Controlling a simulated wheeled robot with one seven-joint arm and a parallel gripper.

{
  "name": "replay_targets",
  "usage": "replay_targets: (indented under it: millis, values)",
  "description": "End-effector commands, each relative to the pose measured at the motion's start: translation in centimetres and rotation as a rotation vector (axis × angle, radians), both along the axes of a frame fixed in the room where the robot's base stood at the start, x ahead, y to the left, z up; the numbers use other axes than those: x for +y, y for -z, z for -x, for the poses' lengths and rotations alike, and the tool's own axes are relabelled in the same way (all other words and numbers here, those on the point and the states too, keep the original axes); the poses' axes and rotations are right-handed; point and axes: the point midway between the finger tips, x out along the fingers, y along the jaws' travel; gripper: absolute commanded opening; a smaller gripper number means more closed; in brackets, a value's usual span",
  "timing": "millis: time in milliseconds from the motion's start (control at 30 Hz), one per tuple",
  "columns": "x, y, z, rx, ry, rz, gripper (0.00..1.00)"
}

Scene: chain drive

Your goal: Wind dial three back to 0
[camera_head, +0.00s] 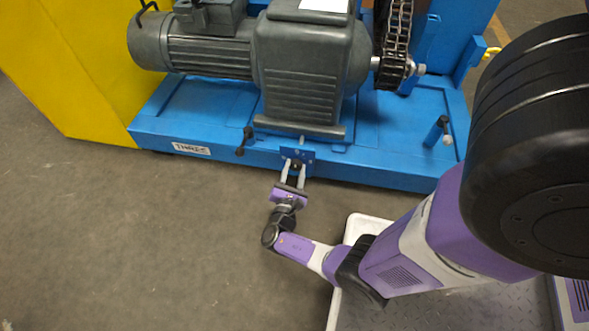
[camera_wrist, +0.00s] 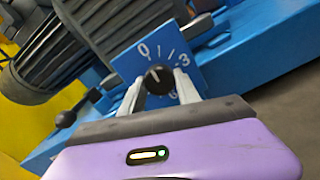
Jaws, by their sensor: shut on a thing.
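Dial three is a black round knob (camera_wrist: 158,79) on a blue plate (camera_wrist: 194,62) with white numbers and marks. The 0 stands at the plate's upper left in the wrist view. A small white mark on the knob points up and a little left, roughly toward the 0; its exact reading is too small to tell. In the head view the plate (camera_head: 309,155) sits on the front edge of the blue machine base, right of a label reading THREE (camera_head: 192,149). My gripper (camera_wrist: 159,88) is shut on the knob, one pale finger on each side; it also shows in the head view (camera_head: 294,172).
A grey motor and gearbox (camera_head: 300,75) with a chain (camera_head: 397,40) stand on the blue base (camera_head: 390,165). Black-handled levers stand left (camera_head: 244,140) and right (camera_head: 440,128) of the dial. The concrete floor (camera_head: 120,240) in front is clear.

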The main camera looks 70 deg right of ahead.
Motion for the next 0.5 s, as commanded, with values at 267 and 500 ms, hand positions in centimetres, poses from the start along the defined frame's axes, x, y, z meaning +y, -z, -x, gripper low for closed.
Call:
replay_targets:
  millis: [267, 500]
  values:
    - [0.1, 0.16, -0.04, 0.072, -0.004, 0.002, 0.0]
    - [0.1, 0.19, -0.02, 0.082, -0.004, 0.003, 0.0]
